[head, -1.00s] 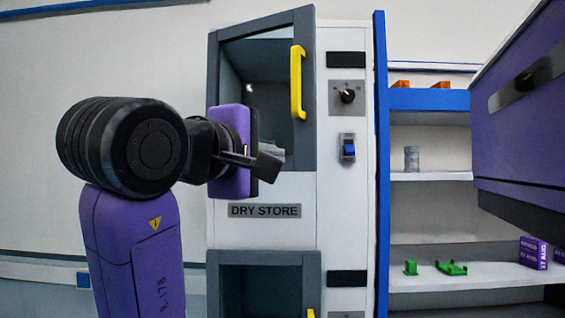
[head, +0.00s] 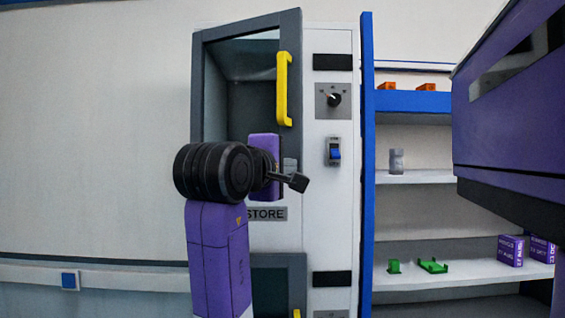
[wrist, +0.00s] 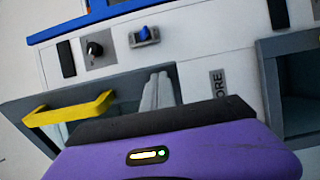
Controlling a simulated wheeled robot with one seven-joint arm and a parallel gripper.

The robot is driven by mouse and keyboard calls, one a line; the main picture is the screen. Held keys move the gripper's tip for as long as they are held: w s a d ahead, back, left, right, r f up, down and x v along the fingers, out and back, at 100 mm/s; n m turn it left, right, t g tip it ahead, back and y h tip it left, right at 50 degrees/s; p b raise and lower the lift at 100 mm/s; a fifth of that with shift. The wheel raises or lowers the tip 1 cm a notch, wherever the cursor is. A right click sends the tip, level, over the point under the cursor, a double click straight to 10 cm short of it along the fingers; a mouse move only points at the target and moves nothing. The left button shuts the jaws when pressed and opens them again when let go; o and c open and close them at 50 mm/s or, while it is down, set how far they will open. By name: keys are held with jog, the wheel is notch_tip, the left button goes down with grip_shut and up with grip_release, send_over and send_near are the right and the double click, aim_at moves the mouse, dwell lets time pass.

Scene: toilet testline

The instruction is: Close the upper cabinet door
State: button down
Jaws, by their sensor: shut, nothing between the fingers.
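The upper cabinet door (head: 293,142) has a grey frame, a glass pane and a yellow handle (head: 283,90). In the head view its handle side stands out from the white cabinet, so it looks partly open. The door frame (wrist: 125,86) and handle (wrist: 70,108) also show in the wrist view, tilted. My gripper (head: 296,181) is shut and empty, below the handle by the door's lower right corner. I cannot tell whether it touches the door. My arm hides the door's lower part and some of the DRY STORE label (head: 267,214).
A black knob (head: 334,99) and a blue switch (head: 335,152) sit on the panel right of the door. A lower grey door (head: 270,262) is beneath. Shelves (head: 420,178) with small items stand farther right. Bare wall is on the left.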

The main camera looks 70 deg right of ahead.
jog(key=shift+d, duration=0.1)
jog(key=d+n+t+p, duration=0.1)
jog(key=d+t, duration=0.1)
jog(key=d, duration=0.1)
jog(key=d+n+t+p, duration=0.1)
jog(key=d, duration=0.2)
jog(key=shift+s+d+r+t, duration=0.15)
jog(key=shift+s+d+t, duration=0.05)
jog(key=shift+d+t, duration=0.2)
jog(key=shift+n, duration=0.3)
jog(key=d+p, duration=0.1)
jog(key=d, duration=0.1)
jog(key=w+d+p, duration=0.1)
jog(key=d, duration=0.2)
jog(key=shift+d, duration=0.15)
jog(key=shift+p, duration=0.4)
